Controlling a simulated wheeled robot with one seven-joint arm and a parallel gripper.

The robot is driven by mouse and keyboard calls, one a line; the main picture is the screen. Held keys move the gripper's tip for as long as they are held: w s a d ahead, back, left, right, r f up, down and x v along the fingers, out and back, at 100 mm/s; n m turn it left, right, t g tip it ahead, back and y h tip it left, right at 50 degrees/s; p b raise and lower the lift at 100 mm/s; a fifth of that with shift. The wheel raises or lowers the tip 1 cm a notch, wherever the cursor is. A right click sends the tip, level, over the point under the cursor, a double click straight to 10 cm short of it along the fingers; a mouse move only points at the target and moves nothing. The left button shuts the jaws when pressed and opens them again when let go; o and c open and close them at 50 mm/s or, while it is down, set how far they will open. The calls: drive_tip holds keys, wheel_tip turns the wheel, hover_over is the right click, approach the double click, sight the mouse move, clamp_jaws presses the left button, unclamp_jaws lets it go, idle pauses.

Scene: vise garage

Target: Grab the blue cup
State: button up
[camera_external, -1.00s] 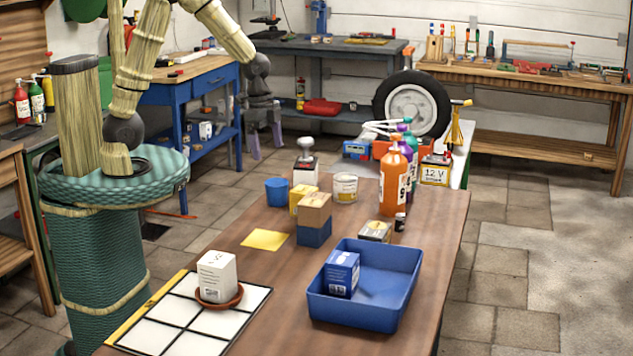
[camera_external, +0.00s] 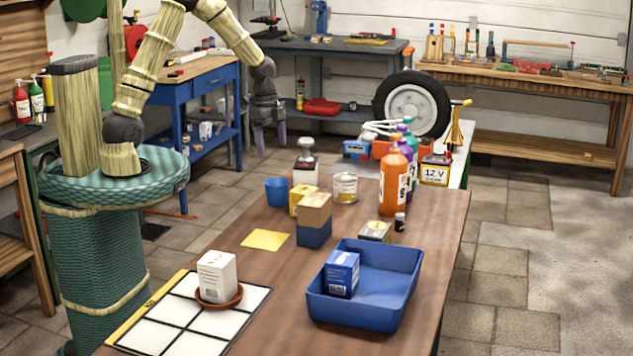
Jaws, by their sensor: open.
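The blue cup (camera_external: 277,191) stands upright near the far left edge of the wooden table (camera_external: 262,288). A yellow box (camera_external: 301,200) is close to its right. My gripper (camera_external: 271,140) hangs above and behind the cup in the picture, with its purple fingers pointing down. It is open and empty, clear of the cup. The cup's inside is mostly hidden.
A white container with a grey knob (camera_external: 305,168), a stacked brown box (camera_external: 314,210), a tin (camera_external: 345,188) and an orange bottle (camera_external: 395,178) stand nearby. A blue tray (camera_external: 380,310) and a white tiled panel (camera_external: 170,312) are nearer the camera.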

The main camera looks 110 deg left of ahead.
approach(277, 191)
drive_tip(key=a+f, duration=0.1)
drive_tip(key=f, duration=0.1)
drive_tip(key=a+f, duration=0.1)
drive_tip(key=f, duration=0.1)
drive_tip(key=a+f, duration=0.1)
drive_tip(key=f, duration=0.1)
drive_tip(key=shift+s, duration=0.15)
drive_tip(key=shift+f, duration=0.1)
drive_tip(key=shift+w+f+p, duration=0.2)
drive_tip(key=shift+f+p, duration=0.3)
drive_tip(key=shift+f, duration=2)
drive_tip(key=shift+d, duration=0.1)
drive_tip(key=c, duration=1)
